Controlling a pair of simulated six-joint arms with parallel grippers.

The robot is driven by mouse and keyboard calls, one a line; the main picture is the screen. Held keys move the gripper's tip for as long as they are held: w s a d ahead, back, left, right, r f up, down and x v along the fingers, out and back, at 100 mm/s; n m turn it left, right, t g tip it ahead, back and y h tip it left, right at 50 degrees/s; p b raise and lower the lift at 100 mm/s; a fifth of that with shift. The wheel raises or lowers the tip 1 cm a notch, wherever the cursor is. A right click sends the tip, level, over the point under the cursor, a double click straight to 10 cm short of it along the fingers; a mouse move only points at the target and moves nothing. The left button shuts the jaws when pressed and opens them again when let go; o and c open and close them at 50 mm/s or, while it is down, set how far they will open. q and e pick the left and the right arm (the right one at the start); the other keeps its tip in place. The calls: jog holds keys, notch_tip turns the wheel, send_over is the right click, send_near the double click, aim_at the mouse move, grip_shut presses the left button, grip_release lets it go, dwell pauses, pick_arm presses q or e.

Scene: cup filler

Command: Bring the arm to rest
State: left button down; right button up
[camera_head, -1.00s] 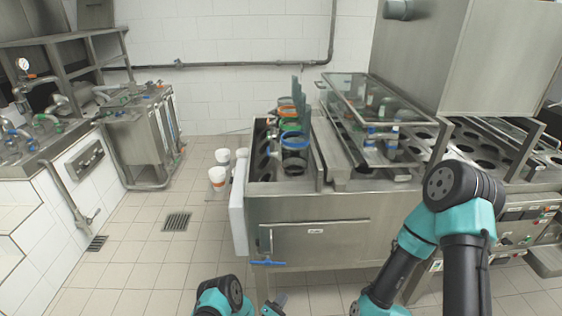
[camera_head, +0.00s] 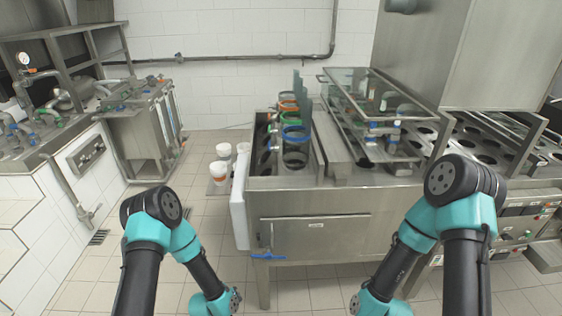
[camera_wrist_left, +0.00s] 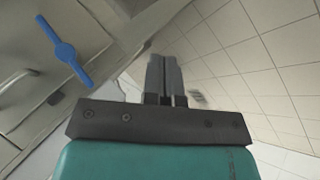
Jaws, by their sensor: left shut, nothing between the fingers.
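My left arm (camera_head: 165,235) is bent in the lower left of the head view, with its elbow up and its forearm running down to the wrist at the bottom edge. Its gripper is outside the head view. In the left wrist view my left gripper (camera_wrist_left: 165,78) is shut, its two grey fingers together with nothing between them. My right arm (camera_head: 450,225) is bent in the lower right of the head view, and its gripper is out of view.
A steel counter (camera_head: 312,225) with a blue valve handle (camera_head: 268,256) stands ahead; the handle also shows in the left wrist view (camera_wrist_left: 65,52). White cups (camera_head: 221,171) stand at its left side. Tiled floor is open left of the counter.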

pick_arm(q)
jog(key=s+a+r+m+g, duration=0.2)
jog(key=s+r, duration=0.3)
jog(key=s, duration=0.3)
jog(key=s+a+r+m+g+y, duration=0.1)
jog(key=s+a+r+g, duration=0.2)
jog(key=s, duration=0.6)
jog(key=shift+s+a+r+m+g, duration=0.15)
jog(key=shift+a+r+m+g, duration=0.25)
jog(key=shift+r, duration=0.55)
jog(key=c, duration=1.8)
grip_release()
jog(key=o, duration=0.4)
jog(key=shift+d+f, duration=0.1)
jog(key=shift+d, duration=0.05)
jog(key=shift+o, duration=1.4)
jog(key=w+d+f+n+t, duration=0.1)
jog(key=w+d+f+t, duration=0.1)
jog(key=w, duration=0.4)
jog(key=shift+w+d+f+n+t, duration=0.3)
jog(key=shift+d+f+n+t, duration=0.1)
jog(key=shift+f+t, duration=0.25)
jog(key=w+d+f+n+t+h, duration=0.2)
jog(key=w+d+n+t, duration=0.7)
jog(key=d+t, duration=0.3)
jog(key=shift+w+d+f, duration=0.3)
jog(key=shift+w+d, duration=0.35)
jog(key=shift+w, duration=0.15)
